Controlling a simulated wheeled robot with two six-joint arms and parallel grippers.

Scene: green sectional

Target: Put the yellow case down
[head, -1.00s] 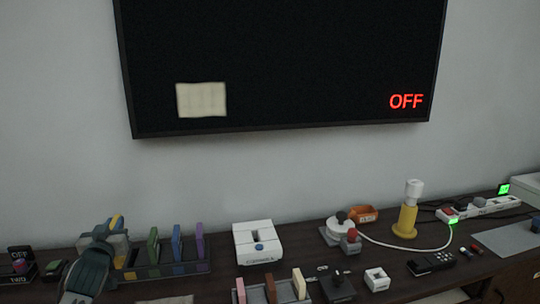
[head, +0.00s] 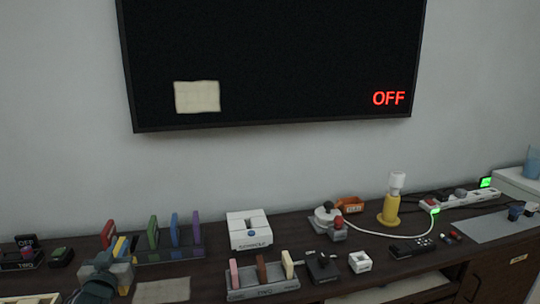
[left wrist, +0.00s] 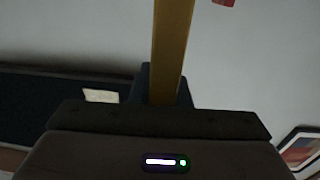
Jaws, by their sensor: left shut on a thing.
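The yellow case (head: 120,246) is a thin upright slab in my left gripper (head: 118,262), at the lower left of the head view. In the left wrist view the case (left wrist: 172,45) rises from between the jaws as a long yellow-brown strip. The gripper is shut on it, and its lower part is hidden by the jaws. In the head view it appears in front of the left part of the back rack (head: 180,256), between a red case (head: 108,235) and a green case (head: 153,232). I cannot tell whether it touches the rack. My right gripper is out of view.
The back rack also holds blue (head: 175,229) and purple (head: 196,227) cases. A front rack (head: 262,293) holds pink, brown and cream cases. A white console (head: 249,231) stands between. A pale flat sheet (head: 163,291) lies on the dark desk near my gripper.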

